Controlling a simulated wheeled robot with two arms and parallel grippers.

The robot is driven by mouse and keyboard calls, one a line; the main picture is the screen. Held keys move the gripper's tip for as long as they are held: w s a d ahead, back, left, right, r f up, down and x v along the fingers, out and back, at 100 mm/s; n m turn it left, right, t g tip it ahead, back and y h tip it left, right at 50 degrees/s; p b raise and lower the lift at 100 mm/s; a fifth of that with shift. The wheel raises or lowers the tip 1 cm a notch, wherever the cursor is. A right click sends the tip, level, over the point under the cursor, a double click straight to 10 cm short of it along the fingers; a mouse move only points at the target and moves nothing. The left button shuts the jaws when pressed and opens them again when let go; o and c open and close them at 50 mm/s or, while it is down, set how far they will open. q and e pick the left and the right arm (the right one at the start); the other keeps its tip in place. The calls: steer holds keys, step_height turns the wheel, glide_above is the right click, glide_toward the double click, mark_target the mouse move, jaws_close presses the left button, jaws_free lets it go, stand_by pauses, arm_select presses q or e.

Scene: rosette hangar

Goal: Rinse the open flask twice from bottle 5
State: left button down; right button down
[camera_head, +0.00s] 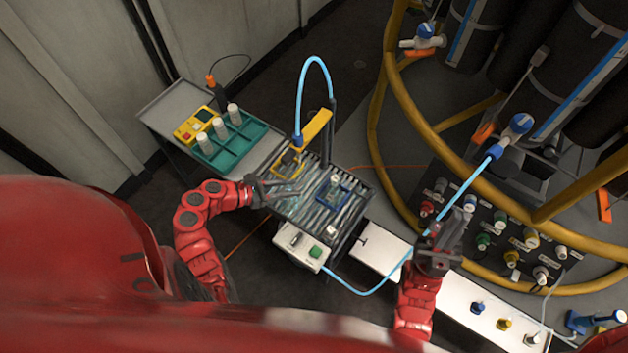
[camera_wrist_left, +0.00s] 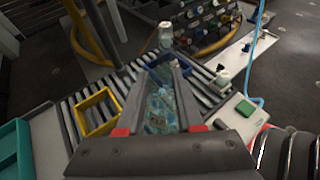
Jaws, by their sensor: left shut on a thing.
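My left gripper (camera_head: 272,188) is over the left side of the slatted bench (camera_head: 318,212). In the left wrist view its fingers (camera_wrist_left: 158,80) are closed around a clear, bluish flask (camera_wrist_left: 160,108). Whether the flask touches the slats cannot be told. A capped bottle (camera_wrist_left: 166,36) stands beyond it by the blue frame (camera_head: 345,203), and another white-capped bottle (camera_wrist_left: 222,78) stands to the right. I cannot read which bottle is number 5. My right gripper (camera_head: 440,238) is by the blue hose (camera_head: 462,192); its fingers are too unclear to read.
An empty yellow frame (camera_wrist_left: 97,110) sits on the bench under a blue-hosed spout (camera_head: 298,138). A teal tray (camera_head: 238,152) with white-capped vials is left. A box with a green button (camera_head: 315,252) is at the front. A yellow rail (camera_head: 385,95) and valve panel stand right.

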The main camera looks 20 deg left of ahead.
arm_select(q)
steer(key=shift+a, duration=0.1)
steer(key=shift+w+b, duration=0.45)
steer(key=shift+b, duration=0.05)
steer(key=shift+w+d+b, duration=0.35)
steer(key=shift+w+b, duration=0.1)
steer(key=shift+w, duration=0.4)
steer(key=shift+w+d+b, duration=0.3)
steer(key=shift+w+b, duration=0.2)
steer(key=shift+w, duration=0.4)
steer(key=shift+w+d+b, duration=0.35)
steer(key=shift+w+b, duration=0.1)
steer(key=shift+w, duration=0.4)
steer(key=shift+r, duration=0.1)
steer(key=shift+p, duration=0.55)
stand_by(0.3)
